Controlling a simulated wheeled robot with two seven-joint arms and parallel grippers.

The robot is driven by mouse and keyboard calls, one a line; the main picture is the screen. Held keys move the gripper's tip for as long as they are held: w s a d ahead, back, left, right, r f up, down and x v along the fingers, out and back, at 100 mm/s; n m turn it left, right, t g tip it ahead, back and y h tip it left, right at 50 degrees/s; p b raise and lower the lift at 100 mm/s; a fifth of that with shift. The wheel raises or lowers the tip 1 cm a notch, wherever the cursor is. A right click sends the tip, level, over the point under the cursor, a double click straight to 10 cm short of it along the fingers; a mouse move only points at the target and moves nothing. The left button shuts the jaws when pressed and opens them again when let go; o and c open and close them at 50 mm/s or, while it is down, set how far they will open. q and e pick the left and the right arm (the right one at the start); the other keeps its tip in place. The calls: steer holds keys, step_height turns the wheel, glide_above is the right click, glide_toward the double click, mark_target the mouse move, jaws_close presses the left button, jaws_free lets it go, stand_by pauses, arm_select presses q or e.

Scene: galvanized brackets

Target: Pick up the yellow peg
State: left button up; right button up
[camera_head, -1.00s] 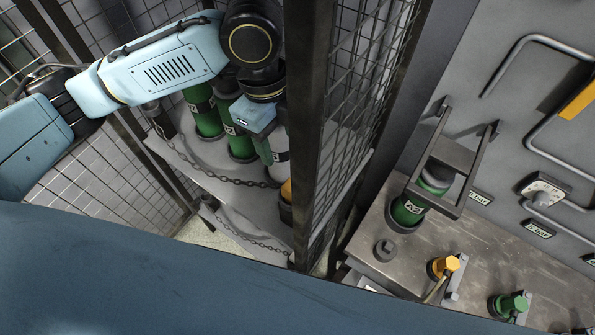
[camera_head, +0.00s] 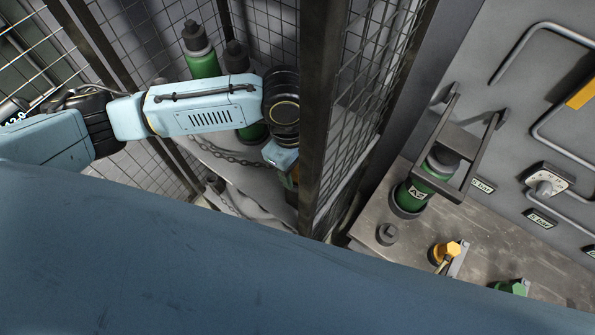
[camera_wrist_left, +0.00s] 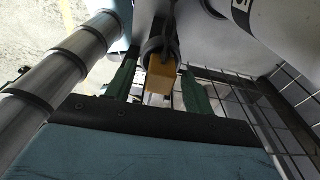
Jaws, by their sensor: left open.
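A yellow peg (camera_wrist_left: 160,75) shows in the left wrist view, with a dark ring-like piece (camera_wrist_left: 160,45) at its far end. It lies between the two green fingers of my left gripper (camera_wrist_left: 158,90), which are apart with a visible gap on each side. In the head view my left gripper (camera_head: 284,160) hangs low inside the mesh cage, close behind the dark post; its fingertips are mostly hidden. A little orange (camera_head: 295,173) shows beside it there. My right gripper is in neither view.
A dark post (camera_head: 322,110) and mesh panel (camera_head: 375,90) stand right beside my left gripper. Green cylinders (camera_head: 203,62) and a chain (camera_head: 222,155) are in the cage. The metal bench (camera_head: 480,240) at right carries another yellow hex-headed piece (camera_head: 447,252) and a green cylinder (camera_head: 415,193).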

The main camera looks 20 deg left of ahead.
arm_select(q)
steer(key=shift+c, duration=0.7)
steer(key=c, duration=1)
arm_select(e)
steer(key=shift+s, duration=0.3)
